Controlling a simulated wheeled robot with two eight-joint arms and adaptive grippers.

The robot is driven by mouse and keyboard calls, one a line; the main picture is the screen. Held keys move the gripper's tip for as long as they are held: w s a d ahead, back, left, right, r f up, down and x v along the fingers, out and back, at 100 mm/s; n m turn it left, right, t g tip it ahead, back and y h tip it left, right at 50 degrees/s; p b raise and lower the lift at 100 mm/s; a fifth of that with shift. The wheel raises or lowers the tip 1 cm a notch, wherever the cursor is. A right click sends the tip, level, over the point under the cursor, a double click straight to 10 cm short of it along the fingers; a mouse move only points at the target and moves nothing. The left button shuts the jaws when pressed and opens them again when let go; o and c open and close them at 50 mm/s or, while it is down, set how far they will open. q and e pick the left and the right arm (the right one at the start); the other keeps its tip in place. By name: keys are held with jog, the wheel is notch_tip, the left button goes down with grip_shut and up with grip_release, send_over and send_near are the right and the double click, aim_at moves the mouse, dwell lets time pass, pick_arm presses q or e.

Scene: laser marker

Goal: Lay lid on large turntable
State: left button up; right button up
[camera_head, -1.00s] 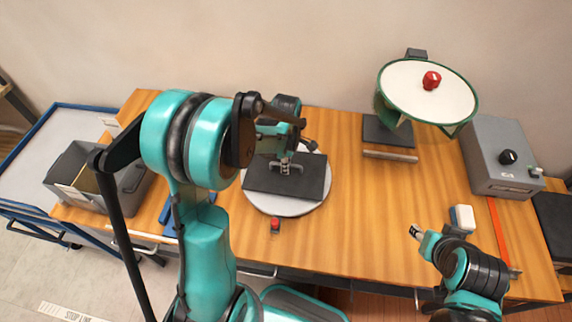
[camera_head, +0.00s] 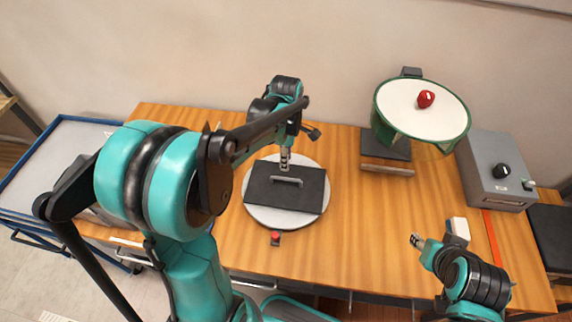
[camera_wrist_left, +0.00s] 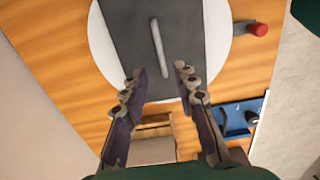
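The lid (camera_head: 262,190) is a dark rectangular plate with a light bar handle (camera_head: 286,182). It lies flat on the large turntable (camera_head: 258,215), a pale round disc, with its corners near the rim. My left gripper (camera_head: 284,160) is just behind the handle in the head view. In the left wrist view its two fingers (camera_wrist_left: 159,74) are spread apart and empty, with the lid (camera_wrist_left: 187,40) and its handle (camera_wrist_left: 158,48) beyond them. My right gripper (camera_head: 417,241) hangs at the right over the table; its fingers are too small to read.
A red button (camera_head: 276,237) sits in front of the turntable. At the back right stands a green-rimmed round stand (camera_head: 402,109) with a red knob on top, then a grey control box (camera_head: 492,170). Bare wood (camera_head: 360,220) lies between turntable and right arm.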

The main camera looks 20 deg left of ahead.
pick_arm(q)
jog(key=s+d+r+m+t, duration=0.2)
jog(key=s+m, duration=0.4)
jog(key=m, duration=0.4)
jog(key=s+d+r+m+t, duration=0.3)
jog(key=s+m, duration=0.4)
jog(key=m, duration=0.3)
jog(key=shift+s+d+r+m+t, duration=0.35)
jog(key=shift+r+t, duration=0.3)
jog(key=shift+t, duration=0.45)
jog(key=shift+w+a, duration=0.1)
jog(key=shift+w, duration=0.05)
